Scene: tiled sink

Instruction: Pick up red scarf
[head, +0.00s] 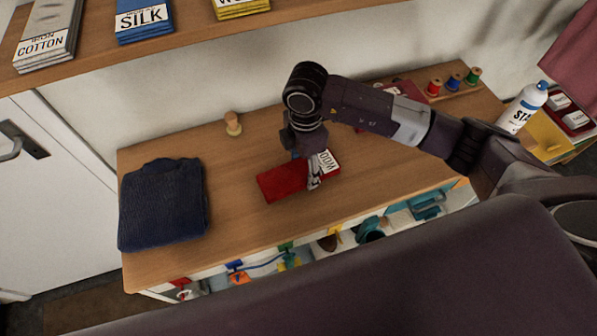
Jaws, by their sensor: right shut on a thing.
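The red scarf (283,183) is a folded red bundle with a white label (328,161) at its right end, the letters partly covered. It is at the middle of the wooden table in the head view. My right gripper (314,178) comes down over it from above and is shut on it near the label. I cannot tell whether the scarf still touches the table. The wrist hides part of the scarf's far side. My left gripper is not in view.
A folded dark blue sweater (162,203) lies at the table's left. A small wooden knob-like object (233,123) stands behind. Thread spools (454,82) and a white spray bottle (524,107) are at right. A shelf (190,38) with labelled fabrics hangs above. The wooden table (230,225) is clear around the scarf.

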